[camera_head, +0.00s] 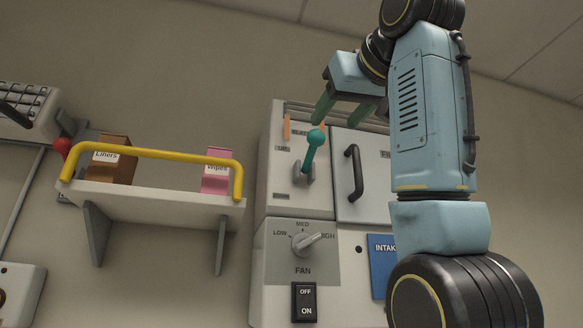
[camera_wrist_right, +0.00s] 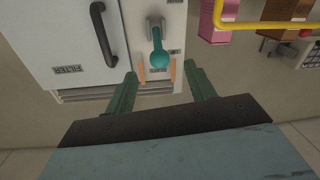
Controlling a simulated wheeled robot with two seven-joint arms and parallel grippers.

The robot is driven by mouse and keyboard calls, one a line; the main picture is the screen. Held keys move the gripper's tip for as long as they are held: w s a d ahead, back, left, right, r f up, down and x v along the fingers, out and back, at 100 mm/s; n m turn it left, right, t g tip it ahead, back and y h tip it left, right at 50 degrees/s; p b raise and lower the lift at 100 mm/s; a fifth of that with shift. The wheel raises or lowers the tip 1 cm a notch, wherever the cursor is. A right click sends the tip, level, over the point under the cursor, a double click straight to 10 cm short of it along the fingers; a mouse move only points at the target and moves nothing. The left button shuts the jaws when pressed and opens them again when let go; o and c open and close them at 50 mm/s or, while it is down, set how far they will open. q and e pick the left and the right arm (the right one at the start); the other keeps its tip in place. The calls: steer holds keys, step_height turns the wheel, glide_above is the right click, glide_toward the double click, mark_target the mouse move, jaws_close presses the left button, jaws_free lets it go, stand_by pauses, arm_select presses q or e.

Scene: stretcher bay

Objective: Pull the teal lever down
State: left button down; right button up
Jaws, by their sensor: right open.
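The teal lever (camera_head: 310,152) sticks up from a slot in the white wall cabinet, its round knob at the top. It also shows in the right wrist view (camera_wrist_right: 159,56), where the picture is upside down. My right gripper (camera_head: 342,112) is open and empty, just above the knob in the head view. In the right wrist view its two green fingers (camera_wrist_right: 162,82) stand apart, with the knob between and a little beyond their tips. I cannot see any contact. My left gripper is not in view.
A filter door with a black handle (camera_head: 354,172) is right of the lever. A fan knob (camera_head: 308,243) and a black rocker switch (camera_head: 304,302) are below. At left, a shelf (camera_head: 160,203) with a yellow rail (camera_head: 150,153) holds a brown box (camera_head: 112,160) and a pink box (camera_head: 217,170).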

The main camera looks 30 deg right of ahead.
mark_target(321, 135)
steer(key=w, duration=0.1)
steer(key=w+p, duration=0.1)
steer(key=w+d+r+p, duration=0.1)
steer(key=shift+w, duration=0.2)
steer(key=w, duration=0.1)
steer(key=w+p, duration=0.1)
steer(key=w, duration=0.2)
steer(key=shift+w+d+f+p, duration=0.1)
steer(key=shift+d+p, duration=0.15)
steer(key=shift+p, duration=0.1)
steer(key=w+p, duration=0.1)
steer(key=w, duration=0.2)
steer(key=shift+d, duration=0.2)
steer(key=shift+w, duration=0.35)
steer(key=shift+w+d+f, duration=0.1)
steer(key=shift+w, duration=0.1)
steer(key=shift+s, duration=0.15)
steer(key=shift+c, duration=0.2)
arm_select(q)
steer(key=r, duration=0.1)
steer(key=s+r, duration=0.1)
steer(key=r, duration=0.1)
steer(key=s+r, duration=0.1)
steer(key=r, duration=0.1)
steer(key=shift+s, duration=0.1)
arm_select(e)
jaws_close()
